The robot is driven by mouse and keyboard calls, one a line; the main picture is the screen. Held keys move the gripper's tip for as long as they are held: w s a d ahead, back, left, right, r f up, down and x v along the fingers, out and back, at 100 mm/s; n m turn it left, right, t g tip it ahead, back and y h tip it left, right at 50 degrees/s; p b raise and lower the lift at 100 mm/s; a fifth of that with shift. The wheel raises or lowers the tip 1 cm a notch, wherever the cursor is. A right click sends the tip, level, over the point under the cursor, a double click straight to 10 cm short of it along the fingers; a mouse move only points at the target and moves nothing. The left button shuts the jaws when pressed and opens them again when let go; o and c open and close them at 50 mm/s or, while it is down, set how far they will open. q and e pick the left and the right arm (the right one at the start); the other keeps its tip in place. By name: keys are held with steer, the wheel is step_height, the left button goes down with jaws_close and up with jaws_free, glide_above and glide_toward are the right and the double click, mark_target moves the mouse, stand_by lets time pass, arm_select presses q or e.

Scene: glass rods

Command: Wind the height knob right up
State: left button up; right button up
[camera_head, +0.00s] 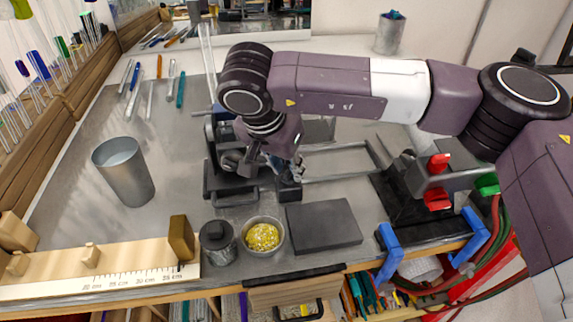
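My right arm reaches in from the right across the bench. Its gripper (287,178) points down beside a dark metal apparatus (230,190) near the middle of the bench. The fingers are small and dark against the apparatus, so I cannot tell whether they are open or shut, or touching anything. The height knob cannot be made out clearly; the arm and gripper cover part of the apparatus. My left gripper is not in view.
A metal cup (124,172) stands on the left. A wooden ruler jig (100,270), a dark jar (219,243), a bowl of yellow bits (263,236) and a dark slab (324,226) line the front. A red-knobbed unit (438,180) stands right.

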jaws_close()
steer(key=shift+f+n+t+b, duration=0.15)
steer(key=shift+n+t+b, duration=0.15)
steer(key=shift+n+b, duration=0.7)
steer(key=n+y+b, duration=0.1)
steer(key=b, duration=0.1)
steer(key=shift+d+n+b, duration=0.2)
steer(key=shift+n+b, duration=0.2)
steer(key=shift+d+n+y+b, duration=0.1)
steer(key=shift+n+y+b, duration=0.6)
steer(key=shift+n, duration=0.4)
steer(key=shift+r+n+b, duration=0.2)
steer(key=shift+n+b, duration=0.3)
steer(key=shift+n, duration=0.3)
steer(key=shift+y, duration=0.3)
